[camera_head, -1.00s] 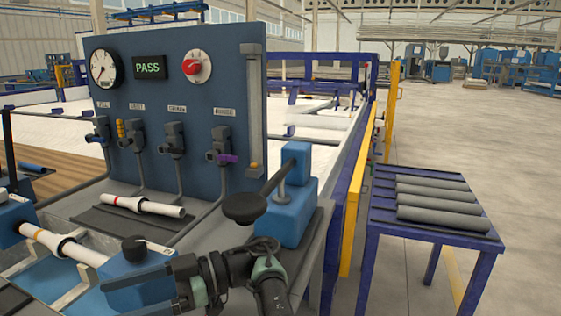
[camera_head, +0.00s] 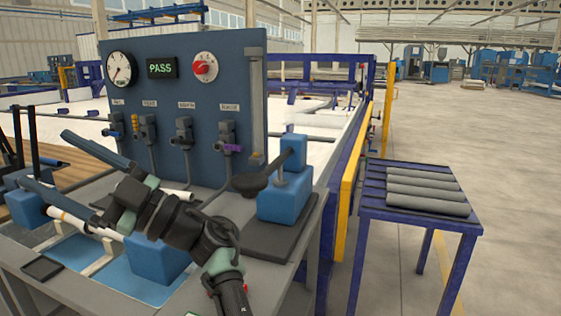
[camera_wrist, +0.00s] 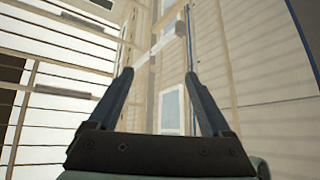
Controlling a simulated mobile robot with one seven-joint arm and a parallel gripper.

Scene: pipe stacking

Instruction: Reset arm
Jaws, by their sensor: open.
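My arm reaches in from the bottom of the head view, bent over the workbench. My gripper (camera_head: 78,172) points to the left, with its two long blue-grey fingers spread wide apart and nothing between them. In the wrist view my gripper (camera_wrist: 160,90) is also open and empty, its fingers against the building's wall and roof beams. In the head view a white pipe (camera_head: 75,222) lies at the bench fixture behind and below the lower finger, partly hidden by my arm.
A blue panel (camera_head: 195,70) with a gauge, a lit PASS display and valves stands behind my arm. A blue press-like device (camera_head: 285,190) with a black knob stands to the right.

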